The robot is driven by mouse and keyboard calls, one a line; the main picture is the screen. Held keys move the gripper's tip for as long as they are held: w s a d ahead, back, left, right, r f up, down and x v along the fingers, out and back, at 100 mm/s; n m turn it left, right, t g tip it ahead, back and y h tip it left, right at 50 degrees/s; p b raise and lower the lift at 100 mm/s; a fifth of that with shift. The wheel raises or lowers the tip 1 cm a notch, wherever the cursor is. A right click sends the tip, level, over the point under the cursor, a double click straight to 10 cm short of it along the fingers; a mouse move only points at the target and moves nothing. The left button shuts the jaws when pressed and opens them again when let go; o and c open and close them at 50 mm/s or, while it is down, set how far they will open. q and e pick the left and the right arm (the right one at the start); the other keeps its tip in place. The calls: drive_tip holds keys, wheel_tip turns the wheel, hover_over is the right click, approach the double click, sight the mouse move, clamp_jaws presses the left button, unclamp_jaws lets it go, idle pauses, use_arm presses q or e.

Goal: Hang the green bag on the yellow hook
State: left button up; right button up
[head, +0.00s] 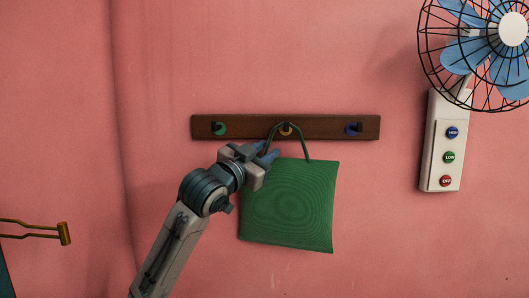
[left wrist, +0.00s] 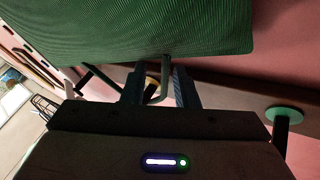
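The green bag (head: 288,205) is against the pink wall below a dark wooden rack, slightly tilted. Its handle loop rises to the yellow hook (head: 286,130), the middle one on the rack, and appears to pass over its peg. My left gripper (head: 268,156) is at the left side of the handle, just above the bag's top edge. In the left wrist view its fingers (left wrist: 158,88) stand apart, with one handle strand (left wrist: 166,72) between them and a gap beside it. The bag body fills the top of that view. My right gripper is not in view.
The wooden rack (head: 335,127) also carries a green hook (head: 219,129) at left and a blue hook (head: 353,129) at right, both empty. A fan (head: 512,30) with a white button panel (head: 442,140) is at right. A brass-ended rod (head: 64,233) juts in at left.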

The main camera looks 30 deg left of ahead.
use_arm(q)
drive_tip(key=shift+a+r, duration=0.15)
drive_tip(key=shift+r, duration=0.05)
drive_tip(key=shift+s+r, duration=0.1)
drive_tip(key=shift+r, duration=0.05)
